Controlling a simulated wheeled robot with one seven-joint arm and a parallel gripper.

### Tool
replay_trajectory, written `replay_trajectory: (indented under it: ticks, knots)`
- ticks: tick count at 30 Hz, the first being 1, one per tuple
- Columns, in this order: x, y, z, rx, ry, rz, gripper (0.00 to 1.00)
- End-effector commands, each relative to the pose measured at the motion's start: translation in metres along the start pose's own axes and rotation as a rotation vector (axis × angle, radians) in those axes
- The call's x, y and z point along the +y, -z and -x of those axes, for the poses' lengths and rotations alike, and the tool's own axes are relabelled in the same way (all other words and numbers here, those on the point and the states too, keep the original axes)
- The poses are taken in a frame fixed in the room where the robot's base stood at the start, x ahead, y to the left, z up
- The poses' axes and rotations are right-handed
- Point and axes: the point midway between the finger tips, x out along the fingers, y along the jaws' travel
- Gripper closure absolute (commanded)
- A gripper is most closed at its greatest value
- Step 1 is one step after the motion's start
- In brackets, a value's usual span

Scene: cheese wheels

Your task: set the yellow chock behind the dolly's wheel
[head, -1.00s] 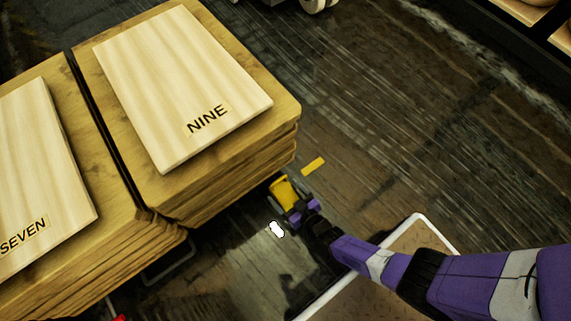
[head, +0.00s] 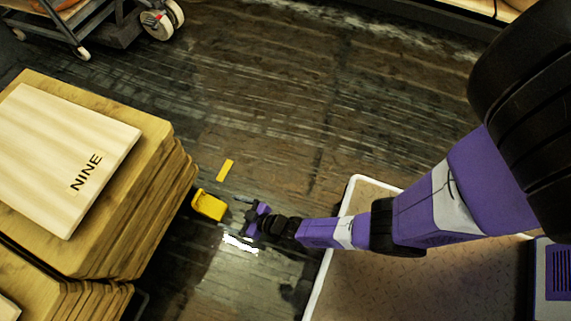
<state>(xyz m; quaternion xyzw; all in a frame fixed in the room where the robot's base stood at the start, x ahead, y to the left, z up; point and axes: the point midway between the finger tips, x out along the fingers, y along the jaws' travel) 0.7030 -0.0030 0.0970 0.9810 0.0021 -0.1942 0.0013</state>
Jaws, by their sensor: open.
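The yellow chock (head: 209,205) lies on the dark floor beside the stack of boards marked NINE, just right of its edge. My gripper (head: 241,207) is open and empty, low over the floor, a short gap to the right of the chock. A dolly (head: 92,22) with pale wheels stands at the top left; its nearest large wheel (head: 158,25) shows clearly. A flat yellow strip (head: 225,170) lies on the floor just beyond the chock.
The board stack (head: 120,190) fills the left side. A pale-rimmed platform (head: 338,240) lies under my arm at the lower right. The floor between the chock and the dolly is largely clear. A shelf edge (head: 460,15) runs along the top right.

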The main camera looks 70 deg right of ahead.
Motion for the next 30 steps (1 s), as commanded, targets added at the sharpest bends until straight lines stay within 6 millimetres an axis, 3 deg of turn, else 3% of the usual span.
replay_trajectory:
  ticks: [5,9,14,20,24,30]
  knots:
    - [0.028,0.008,0.029,0.019,0.000,0.029,0.15]
    - [0.052,0.026,0.079,0.043,0.011,0.063,0.15]
    - [0.060,0.056,0.148,0.061,0.029,0.088,0.15]
    - [0.044,0.112,0.235,0.077,0.045,0.089,0.15]
    - [0.026,0.165,0.292,0.087,0.043,0.067,0.15]
    - [0.004,0.246,0.351,0.104,0.019,0.025,0.15]
